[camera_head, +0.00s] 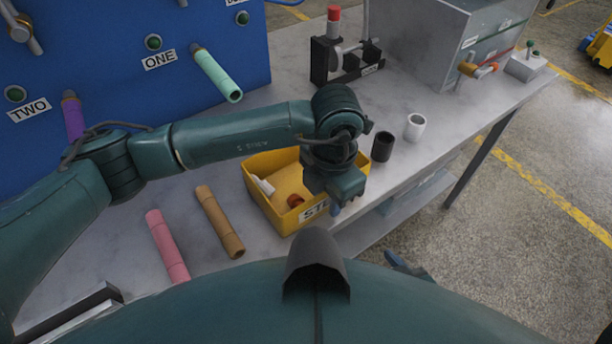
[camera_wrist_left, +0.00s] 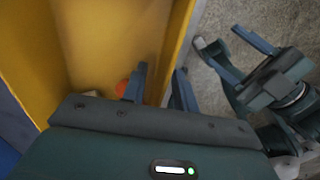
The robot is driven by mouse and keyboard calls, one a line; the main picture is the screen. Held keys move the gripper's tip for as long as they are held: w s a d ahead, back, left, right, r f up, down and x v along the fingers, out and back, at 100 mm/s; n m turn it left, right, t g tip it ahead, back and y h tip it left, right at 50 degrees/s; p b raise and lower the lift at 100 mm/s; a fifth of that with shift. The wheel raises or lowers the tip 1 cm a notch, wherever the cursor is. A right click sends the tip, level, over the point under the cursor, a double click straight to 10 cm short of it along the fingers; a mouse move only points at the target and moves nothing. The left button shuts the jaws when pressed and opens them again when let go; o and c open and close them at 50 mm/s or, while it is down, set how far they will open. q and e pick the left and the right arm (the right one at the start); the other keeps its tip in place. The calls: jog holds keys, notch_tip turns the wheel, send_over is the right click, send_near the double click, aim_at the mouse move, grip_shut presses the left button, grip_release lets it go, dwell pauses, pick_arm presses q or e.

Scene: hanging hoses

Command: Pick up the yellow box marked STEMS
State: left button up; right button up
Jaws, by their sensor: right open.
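The yellow box (camera_head: 268,206) stands on the bench near its front edge, with a white label reading "STE", the rest hidden by my left gripper. It holds a white piece and an orange-red piece. My left gripper (camera_head: 336,208) points down at the box's right end. In the left wrist view, the yellow box wall (camera_wrist_left: 168,60) runs between the two fingers of my left gripper (camera_wrist_left: 161,68), one inside and one outside. Whether they press on it I cannot tell. My right gripper (camera_wrist_left: 218,36) is open and empty, off the bench; the head view shows only part of it.
A pink hose (camera_head: 167,246) and a brown hose (camera_head: 219,222) lie left of the box. A black cup (camera_head: 382,147) and a white cup (camera_head: 415,127) stand behind it to the right. A blue panel (camera_head: 110,50) with hanging hoses stands at the back left.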

pick_arm(q)
jog(key=shift+c, duration=0.6)
grip_shut()
jog(key=shift+r, duration=0.15)
